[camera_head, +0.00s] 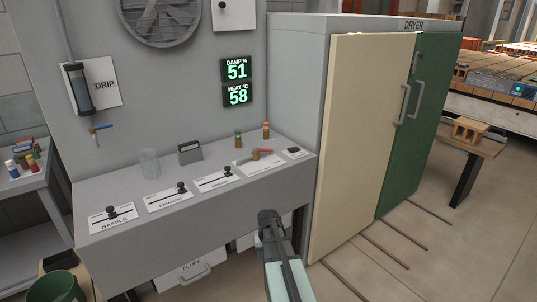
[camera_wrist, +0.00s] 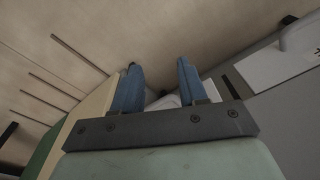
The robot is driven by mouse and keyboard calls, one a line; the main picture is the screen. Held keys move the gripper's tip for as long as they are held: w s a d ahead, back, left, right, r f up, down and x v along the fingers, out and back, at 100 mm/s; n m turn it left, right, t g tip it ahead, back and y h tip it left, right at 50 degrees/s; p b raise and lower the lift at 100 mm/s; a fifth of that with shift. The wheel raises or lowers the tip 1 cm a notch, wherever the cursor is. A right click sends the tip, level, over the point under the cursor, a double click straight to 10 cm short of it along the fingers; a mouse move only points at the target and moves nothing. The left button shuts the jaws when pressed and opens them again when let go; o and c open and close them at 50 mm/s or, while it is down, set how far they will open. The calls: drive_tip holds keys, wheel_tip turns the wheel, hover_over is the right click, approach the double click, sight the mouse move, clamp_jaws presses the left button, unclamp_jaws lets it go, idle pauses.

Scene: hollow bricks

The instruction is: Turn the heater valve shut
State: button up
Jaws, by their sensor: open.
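A valve with a red lever handle (camera_head: 262,153) and a brass-coloured body sits on a white label plate at the right part of the grey console. Its label is too small to read, so I cannot confirm that it is the heater valve. The lever lies roughly sideways across the plate. My gripper (camera_head: 268,215) is in front of the console, below and apart from the valve. In the wrist view my gripper (camera_wrist: 157,66) shows two blue fingers spread apart with nothing held between them. The valve cannot be made out in the wrist view.
The grey console (camera_head: 200,225) carries several black-knobbed sliders, a glass (camera_head: 149,163) and two small bottles. Displays (camera_head: 237,82) read damp 51 and heat 58. A blue-handled tap (camera_head: 101,128) hangs under the drip tube. The dryer's cream door (camera_head: 365,140) stands close to my gripper's right.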

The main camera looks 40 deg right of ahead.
drive_tip(key=w+d+r+t, duration=0.1)
drive_tip(key=w+d+r, duration=0.3)
drive_tip(key=d+r, duration=0.4)
drive_tip(key=w+d+r+t+h, duration=0.1)
drive_tip(key=w+d+r, duration=0.4)
drive_tip(key=r, duration=0.6)
drive_tip(key=w+d+r+t, duration=0.2)
drive_tip(key=w+d+r, duration=0.2)
drive_tip(key=d+r, duration=0.4)
wheel_tip(320, 180, up, 16)
drive_tip(key=n+y, duration=0.1)
drive_tip(key=n, duration=0.5)
hover_over(268, 150)
drive_tip(key=s+d, duration=0.4)
drive_tip(key=s, duration=0.1)
drive_tip(key=w+a+f+n, duration=0.1)
drive_tip(key=f+n, duration=0.2)
drive_tip(key=f, duration=0.1)
drive_tip(key=w+a+f+n+y, duration=0.1)
drive_tip(key=w+f+n, duration=0.1)
drive_tip(key=f+n, duration=0.1)
drive_tip(key=w+a+f+n+y, duration=0.1)
drive_tip(key=w+f+n, duration=0.1)
drive_tip(key=f, duration=0.3)
drive_tip(key=shift+a+f+n, duration=0.1)
drive_tip(key=shift+a+n, duration=0.25)
drive_tip(key=shift+n, duration=0.15)
clamp_jaws()
